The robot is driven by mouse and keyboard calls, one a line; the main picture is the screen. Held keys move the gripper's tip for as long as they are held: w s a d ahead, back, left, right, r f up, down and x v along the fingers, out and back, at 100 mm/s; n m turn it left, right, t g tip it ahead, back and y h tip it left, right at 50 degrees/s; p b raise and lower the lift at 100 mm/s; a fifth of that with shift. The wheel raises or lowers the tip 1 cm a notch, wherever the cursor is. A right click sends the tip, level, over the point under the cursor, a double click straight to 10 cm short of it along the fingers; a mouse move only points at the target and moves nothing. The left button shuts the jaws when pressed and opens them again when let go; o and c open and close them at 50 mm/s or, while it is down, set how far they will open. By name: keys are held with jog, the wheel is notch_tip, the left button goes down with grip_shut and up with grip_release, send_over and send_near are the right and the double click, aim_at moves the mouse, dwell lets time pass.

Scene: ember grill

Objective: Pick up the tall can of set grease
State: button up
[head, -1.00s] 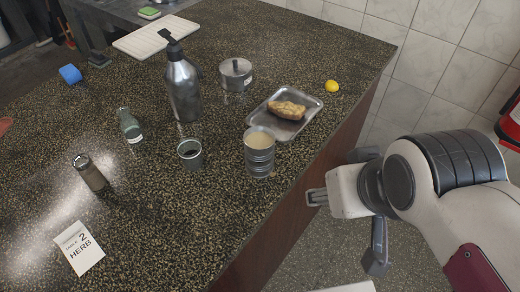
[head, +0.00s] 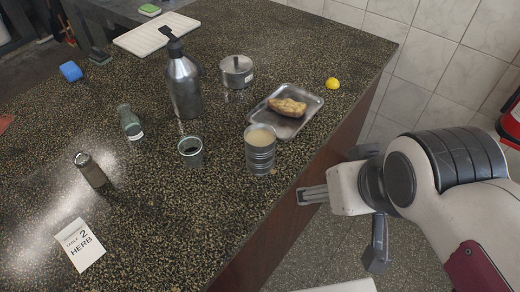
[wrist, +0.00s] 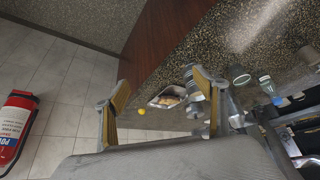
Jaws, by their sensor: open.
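The tall can of set grease (head: 260,158) is a ribbed grey metal can, open at the top and full of cream-coloured fat. It stands upright on the speckled counter near its right edge in the head view. My gripper (head: 302,196) is off the counter's edge, to the lower right of the can and apart from it. It is open and empty; its two fingers show spread in the wrist view (wrist: 162,92). In that view the right finger stands in front of part of the counter items, so I cannot clearly make out the can there.
A metal tray with a browned piece of food (head: 288,107) sits just behind the can. A small dark-filled cup (head: 191,152) stands to its left. A steel pump bottle (head: 184,85), a lidded pot (head: 236,72) and a lemon (head: 332,84) are farther back.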

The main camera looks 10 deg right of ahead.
aim_at(260, 151)
jog(key=shift+w, duration=0.1)
